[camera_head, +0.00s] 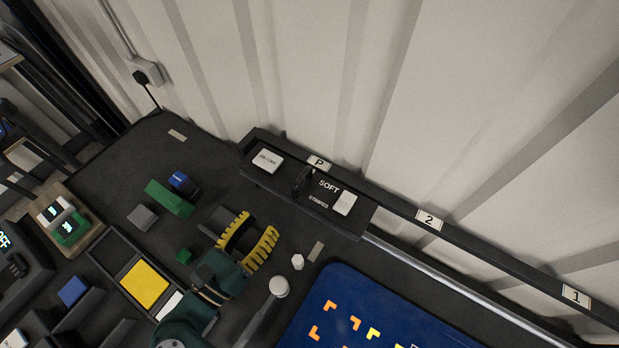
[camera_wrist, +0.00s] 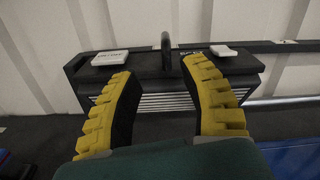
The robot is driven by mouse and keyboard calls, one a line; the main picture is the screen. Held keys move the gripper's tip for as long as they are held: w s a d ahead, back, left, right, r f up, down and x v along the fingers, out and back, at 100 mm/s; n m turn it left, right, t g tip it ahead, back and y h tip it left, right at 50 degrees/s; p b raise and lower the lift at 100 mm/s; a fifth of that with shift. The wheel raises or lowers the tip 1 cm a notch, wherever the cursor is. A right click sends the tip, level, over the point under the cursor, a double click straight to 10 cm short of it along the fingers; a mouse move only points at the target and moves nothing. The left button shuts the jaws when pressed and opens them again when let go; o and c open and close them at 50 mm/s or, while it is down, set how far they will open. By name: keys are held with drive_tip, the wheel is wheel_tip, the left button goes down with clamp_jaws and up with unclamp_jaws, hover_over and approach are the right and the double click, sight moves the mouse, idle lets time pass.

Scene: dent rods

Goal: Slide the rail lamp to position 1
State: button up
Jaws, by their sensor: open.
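The rail lamp (camera_head: 270,182) is a black box on the wall-side rail, at the label P (camera_head: 319,163). It has white buttons and a dark upright handle (camera_head: 302,181) on top. The label 1 (camera_head: 575,296) is at the far right of the rail, past the label 2 (camera_head: 429,220). My gripper (camera_head: 259,221) has yellow ribbed fingers and is open and empty in front of the lamp. In the wrist view, the lamp (camera_wrist: 155,100) lies ahead, and its handle (camera_wrist: 166,50) shows between the fingers (camera_wrist: 157,67), with no visible contact.
The rail (camera_head: 500,258) runs clear from the lamp to the lower right. A blue mat (camera_head: 318,300) with orange marks lies below it. A green block (camera_head: 168,198), a small blue piece (camera_head: 183,182) and a yellow-bottomed tray (camera_head: 144,285) are to the left.

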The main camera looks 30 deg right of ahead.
sight(305, 173)
drive_tip(key=x, duration=1.1)
drive_tip(key=p+x, duration=0.1)
drive_tip(key=x, duration=0.4)
drive_tip(key=shift+s+d+f, duration=0.3)
drive_tip(key=shift+d+f, duration=0.1)
clamp_jaws()
